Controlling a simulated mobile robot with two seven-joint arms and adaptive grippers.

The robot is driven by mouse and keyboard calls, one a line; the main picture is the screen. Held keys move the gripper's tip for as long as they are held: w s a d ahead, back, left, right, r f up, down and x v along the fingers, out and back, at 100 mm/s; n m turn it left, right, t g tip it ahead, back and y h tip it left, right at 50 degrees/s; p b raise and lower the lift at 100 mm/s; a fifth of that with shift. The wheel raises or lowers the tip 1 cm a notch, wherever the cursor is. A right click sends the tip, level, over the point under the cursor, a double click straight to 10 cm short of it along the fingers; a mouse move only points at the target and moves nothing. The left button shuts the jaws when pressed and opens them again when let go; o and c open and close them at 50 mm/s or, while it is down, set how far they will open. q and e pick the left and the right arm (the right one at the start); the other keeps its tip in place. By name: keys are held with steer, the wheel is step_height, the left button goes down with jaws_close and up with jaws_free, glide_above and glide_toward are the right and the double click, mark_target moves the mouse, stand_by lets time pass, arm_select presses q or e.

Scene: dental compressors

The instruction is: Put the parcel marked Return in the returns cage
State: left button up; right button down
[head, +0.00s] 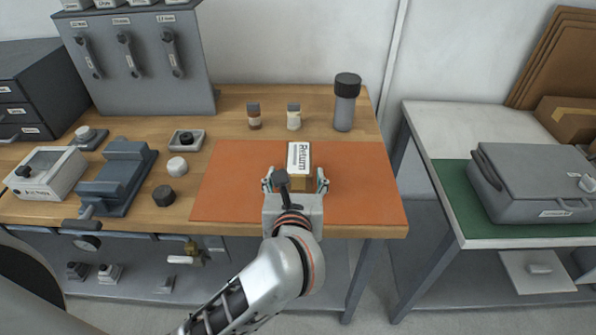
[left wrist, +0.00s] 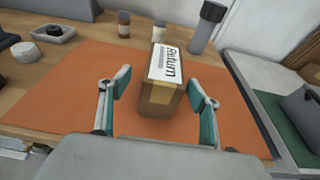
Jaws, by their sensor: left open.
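The parcel marked Return (head: 299,158) is a small brown box with a white label on top, standing on the orange mat (head: 230,195) on the wooden bench. It also shows in the left wrist view (left wrist: 160,98). My left gripper (head: 295,183) is open at the parcel's near end. In the left wrist view the two fingers (left wrist: 160,92) point towards the parcel, one on each side, with gaps between them and the box. The returns cage is not in these views. My right gripper is not in view.
Two small bottles (head: 293,117) and a dark-capped cylinder (head: 344,104) stand behind the mat. A grey vise-like block (head: 118,178) and small round parts lie left. A second table with a grey case (head: 535,180) stands right, across a gap.

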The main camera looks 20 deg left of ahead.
mark_target(298, 164)
arm_select(q)
steer(key=x, duration=0.6)
steer(key=shift+d+r, duration=0.1)
steer(key=shift+d, duration=0.15)
steer(key=c, duration=1.5)
steer(key=shift+r, duration=0.1)
steer(key=shift+c, duration=0.2)
